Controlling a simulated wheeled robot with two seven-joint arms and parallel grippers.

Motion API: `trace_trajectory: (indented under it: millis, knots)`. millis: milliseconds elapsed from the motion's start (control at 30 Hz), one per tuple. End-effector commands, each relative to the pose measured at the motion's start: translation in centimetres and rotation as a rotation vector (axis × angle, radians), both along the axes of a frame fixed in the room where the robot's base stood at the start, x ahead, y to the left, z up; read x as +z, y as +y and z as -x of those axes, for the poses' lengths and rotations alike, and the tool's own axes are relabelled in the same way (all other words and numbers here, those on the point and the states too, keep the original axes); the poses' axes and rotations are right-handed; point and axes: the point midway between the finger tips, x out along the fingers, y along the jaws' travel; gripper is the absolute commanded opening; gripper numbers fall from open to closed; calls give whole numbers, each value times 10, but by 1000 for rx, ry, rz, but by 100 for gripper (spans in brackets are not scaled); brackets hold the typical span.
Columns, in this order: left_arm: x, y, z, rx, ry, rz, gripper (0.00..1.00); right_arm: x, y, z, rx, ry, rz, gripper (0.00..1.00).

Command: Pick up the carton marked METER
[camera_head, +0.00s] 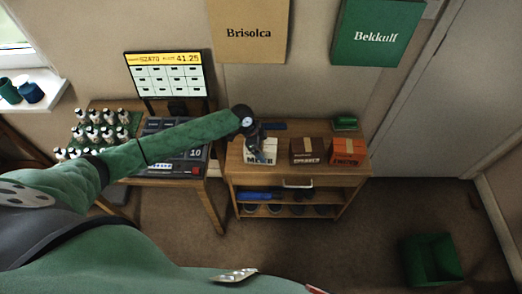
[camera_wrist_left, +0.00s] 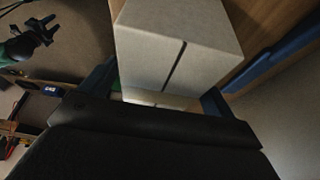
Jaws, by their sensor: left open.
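The white carton marked METER (camera_head: 265,157) stands at the left part of the small wooden table (camera_head: 290,178). My left gripper (camera_head: 257,145) is at its top, reaching in from the left, and hides part of the carton. In the left wrist view the pale carton (camera_wrist_left: 170,45) fills the space between the dark fingers of the left gripper (camera_wrist_left: 160,92), one on each side. The jaws are open; I cannot tell whether a finger touches the carton. A dark gripper (camera_wrist_left: 35,38) at the upper left of the wrist view appears to be my right one; its jaw state is unclear.
A brown carton (camera_head: 307,157) and an orange carton (camera_head: 348,153) stand to the right on the same table. A small green item (camera_head: 345,123) lies behind them. A desk with bottles (camera_head: 100,130) and a screen (camera_head: 168,76) is at left. A green bin (camera_head: 432,262) stands on the floor.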

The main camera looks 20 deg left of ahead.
Motion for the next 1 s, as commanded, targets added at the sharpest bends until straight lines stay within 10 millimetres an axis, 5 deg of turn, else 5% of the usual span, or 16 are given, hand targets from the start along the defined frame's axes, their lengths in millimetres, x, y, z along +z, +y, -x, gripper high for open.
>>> trace_trajectory:
  millis: [633, 867, 1000]
  knots:
    - [-4, 0, 0, 0, 0, 0, 89, -1, -1, 3, 1, 2, 2, 36]
    - [-4, 0, 0, 0, 0, 0, 44, 0, 0, 2, 0, 1, -1, 36]
    - [-4, 0, 0, 0, 0, 0, 40, 0, 2, 2, -1, 1, -2, 36]
